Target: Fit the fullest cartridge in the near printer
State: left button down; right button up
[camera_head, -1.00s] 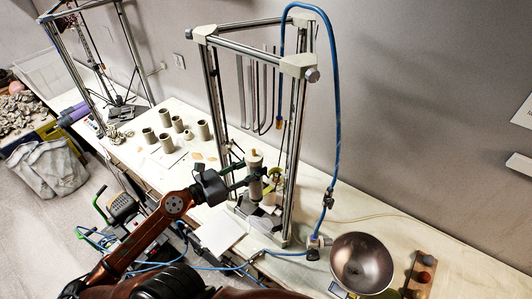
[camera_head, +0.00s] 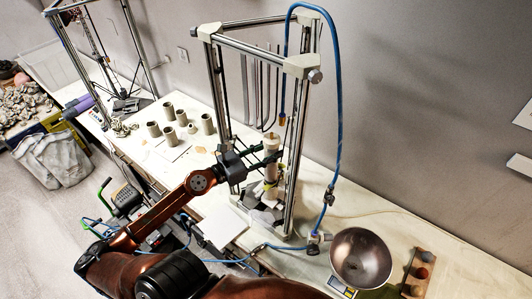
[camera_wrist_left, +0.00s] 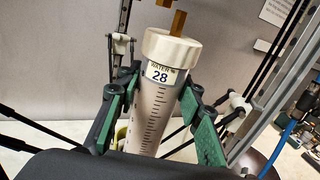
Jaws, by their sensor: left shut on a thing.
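My left gripper (camera_head: 264,158) is shut on a pale cartridge (camera_head: 271,148), held upright inside the frame of the near printer (camera_head: 294,150). A yellowish ring (camera_head: 271,187) shows around or just behind the cartridge's lower part. Whether the cartridge sits in it I cannot tell. My right gripper is not in view.
A blue hose (camera_head: 340,110) arches over the near printer and hangs with its end above the cartridge. A metal bowl (camera_head: 361,258) stands at the right. Several clay cups (camera_head: 169,111) stand to the left, before the far printer (camera_head: 128,40).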

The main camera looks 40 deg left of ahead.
pick_arm(q)
jog(key=shift+w+a+f, duration=0.1)
jog(key=shift+w+f, duration=0.1)
jog(key=shift+w, duration=0.7)
jog(key=shift+w+a+f, duration=0.1)
jog(key=shift+w+f, duration=0.15)
jog(key=shift+w, duration=0.65)
jog(key=shift+w+f, duration=0.2)
jog(key=shift+w, duration=0.7)
jog(key=shift+f+b, duration=0.1)
jog(key=shift+b, duration=0.2)
jog(key=c, duration=1.3)
grip_release()
jog(key=shift+o, duration=0.2)
jog(key=v, duration=1.2)
jog(key=shift+s+d+f, duration=0.1)
jog(key=shift+f, duration=0.05)
